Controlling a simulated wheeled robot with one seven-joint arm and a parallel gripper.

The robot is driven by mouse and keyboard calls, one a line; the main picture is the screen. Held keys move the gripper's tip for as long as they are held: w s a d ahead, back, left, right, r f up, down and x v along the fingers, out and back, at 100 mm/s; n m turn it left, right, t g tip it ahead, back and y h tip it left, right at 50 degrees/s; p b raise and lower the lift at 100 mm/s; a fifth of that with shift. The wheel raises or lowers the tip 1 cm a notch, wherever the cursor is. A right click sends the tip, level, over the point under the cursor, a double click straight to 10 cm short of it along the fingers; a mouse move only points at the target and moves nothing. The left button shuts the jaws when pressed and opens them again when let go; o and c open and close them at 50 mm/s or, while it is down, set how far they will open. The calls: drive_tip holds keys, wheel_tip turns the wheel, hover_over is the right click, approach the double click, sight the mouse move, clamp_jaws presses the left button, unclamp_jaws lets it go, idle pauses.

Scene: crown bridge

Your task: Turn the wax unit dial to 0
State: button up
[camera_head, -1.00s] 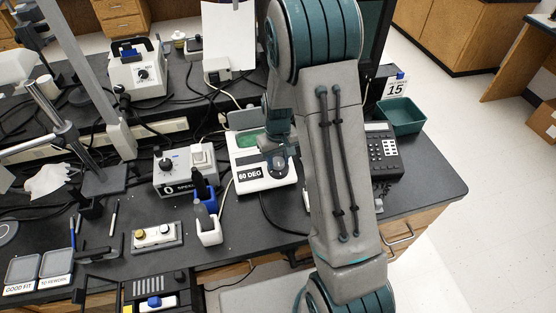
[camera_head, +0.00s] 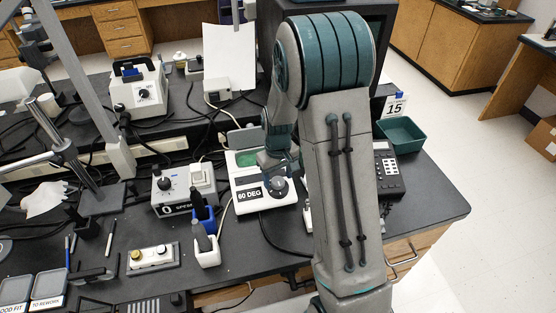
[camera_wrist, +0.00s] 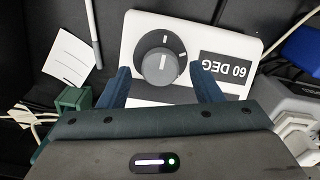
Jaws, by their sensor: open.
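The wax unit (camera_head: 243,203) is a white box with a green well and a "60 DEG" label, standing on the dark bench in the head view. Its dial (camera_head: 277,187) is a dark round knob at the front right. In the wrist view the dial (camera_wrist: 160,66) is grey, with a short white line on top and white ticks on the dark disc around it. My gripper (camera_wrist: 164,84) is open and empty, its blue fingers on either side of the dial's near side, apart from it. In the head view my wrist hides much of the fingers. No digits are readable at the ticks.
A white-grey control box (camera_head: 184,191) and a blue-and-white holder (camera_head: 205,240) stand left of the wax unit. A black phone (camera_head: 388,168) and green bin (camera_head: 399,134) are to the right. Dark cables run around the unit. A white card (camera_wrist: 70,57) lies left in the wrist view.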

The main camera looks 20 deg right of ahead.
sight(278, 180)
wheel_tip(278, 180, up, 13)
drive_tip(key=shift+f+b, duration=0.15)
drive_tip(key=shift+b, duration=0.15)
idle(0.4)
